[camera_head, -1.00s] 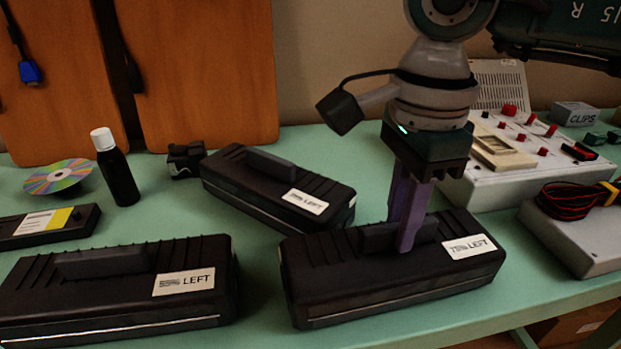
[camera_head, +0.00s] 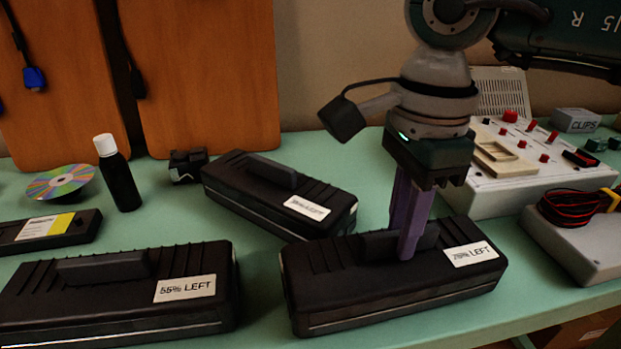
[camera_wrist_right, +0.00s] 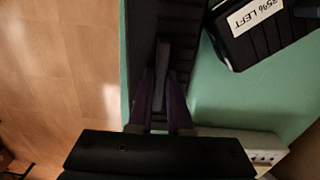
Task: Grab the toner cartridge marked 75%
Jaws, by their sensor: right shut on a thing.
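Three black toner cartridges lie on the green table. The right one (camera_head: 390,290) has a label that seems to read 75% LEFT. My right gripper (camera_head: 413,243) comes down on it from above, shut on its raised handle. In the right wrist view, the purple fingers (camera_wrist_right: 161,95) are on either side of the grey handle (camera_wrist_right: 163,75). The cartridge appears to rest on the table. The front left cartridge (camera_head: 110,305) is marked 55% LEFT. The back cartridge (camera_head: 270,200) has a label that looks like 35% LEFT in the wrist view. My left gripper is not in view.
A dark bottle with a white cap (camera_head: 118,182), a disc (camera_head: 60,182) and a small black item (camera_head: 187,166) stand behind on the left. A white control box (camera_head: 510,190) and a grey box with cables (camera_head: 585,240) are close on the right. The table's front edge is near.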

